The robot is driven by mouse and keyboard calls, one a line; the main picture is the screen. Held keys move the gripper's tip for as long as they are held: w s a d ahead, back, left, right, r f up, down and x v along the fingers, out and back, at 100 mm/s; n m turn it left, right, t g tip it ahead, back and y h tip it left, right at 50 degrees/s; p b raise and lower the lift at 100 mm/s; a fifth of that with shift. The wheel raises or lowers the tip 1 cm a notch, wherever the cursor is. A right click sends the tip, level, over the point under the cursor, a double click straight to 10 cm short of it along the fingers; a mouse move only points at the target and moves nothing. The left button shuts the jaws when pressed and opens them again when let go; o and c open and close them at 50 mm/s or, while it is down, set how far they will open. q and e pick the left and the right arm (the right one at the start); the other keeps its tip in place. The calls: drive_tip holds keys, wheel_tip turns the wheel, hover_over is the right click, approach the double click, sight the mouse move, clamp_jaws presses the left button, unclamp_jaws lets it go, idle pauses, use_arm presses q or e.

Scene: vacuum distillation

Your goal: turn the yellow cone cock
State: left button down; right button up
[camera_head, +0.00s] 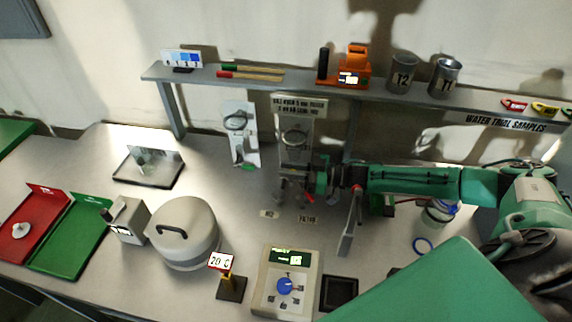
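A small yellow piece (545,108) sits on the right end of the raised shelf, between a red piece and a green one. It is too small to tell whether it is the yellow cone cock; I make out no other clear yellow cock. My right gripper (293,172) reaches in from the right, in front of a upright panel (300,118) with a printed label and a round glass part. Its fingers overlap dark fittings there, so I cannot tell whether they are open or shut. A small red lever (309,198) shows just below it. My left gripper is out of view.
The shelf (400,97) holds an orange device (354,68) and two metal cans. On the bench stand a second panel (241,135), a round grey vessel (183,232), a control box (285,282), a 20 C sign (222,262), and red and green trays. The bench left of the panels is partly clear.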

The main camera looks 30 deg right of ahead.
drive_tip(key=shift+w+a, duration=0.35)
drive_tip(key=shift+a, duration=0.1)
clamp_jaws()
drive_tip(key=t+y+b, duration=0.1)
drive_tip(key=b, duration=0.2)
drive_tip(key=s+d+t+y+b, duration=0.1)
drive_tip(key=b, duration=0.3)
drive_tip(key=shift+d+f+y, duration=0.2)
drive_tip(key=shift+f+y, duration=0.05)
drive_tip(key=shift+y, duration=0.05)
drive_tip(key=shift+s+d+r+t+y+b, duration=0.2)
drive_tip(key=shift+r+t+y+b, duration=0.1)
drive_tip(key=shift+y+b, duration=0.1)
